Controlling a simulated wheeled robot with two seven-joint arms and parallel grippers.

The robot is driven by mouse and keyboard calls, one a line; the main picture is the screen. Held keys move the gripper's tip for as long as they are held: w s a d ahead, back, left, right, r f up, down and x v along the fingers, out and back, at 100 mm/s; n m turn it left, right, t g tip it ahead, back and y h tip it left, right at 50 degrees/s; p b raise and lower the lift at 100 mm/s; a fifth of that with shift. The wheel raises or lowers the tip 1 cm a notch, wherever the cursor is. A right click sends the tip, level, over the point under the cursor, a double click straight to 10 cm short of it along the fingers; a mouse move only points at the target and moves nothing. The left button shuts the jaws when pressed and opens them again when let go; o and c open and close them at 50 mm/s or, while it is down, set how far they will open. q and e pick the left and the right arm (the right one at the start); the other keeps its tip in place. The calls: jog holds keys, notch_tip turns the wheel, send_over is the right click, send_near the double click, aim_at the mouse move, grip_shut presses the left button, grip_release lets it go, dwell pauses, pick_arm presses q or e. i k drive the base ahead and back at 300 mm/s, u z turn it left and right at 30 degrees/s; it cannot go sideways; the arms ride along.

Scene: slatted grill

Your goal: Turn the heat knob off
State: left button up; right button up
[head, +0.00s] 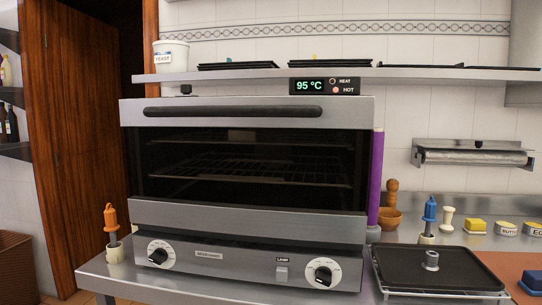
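A steel oven (245,214) stands on the counter in the head view, with its dark glass door shut. Its lower panel has a left knob (159,255) and a right knob (323,273), both black and silver on white dials. The dial markings are too small to read, so I cannot tell which is the heat knob. A display (309,86) above the oven reads 95 °C. Beside it, the HOT light (336,90) glows pinkish and the HEAT light (335,81) looks dark. Neither of my grippers is in view.
A switch labelled LAMP (282,273) sits between the knobs. An orange-handled tool (111,220) stands in a holder at left. The space before the panel looks clear.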

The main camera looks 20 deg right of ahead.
aim_at(160, 255)
jog(key=u, duration=2.1)
jog(key=i, duration=0.85)
jog(key=z, duration=1.45)
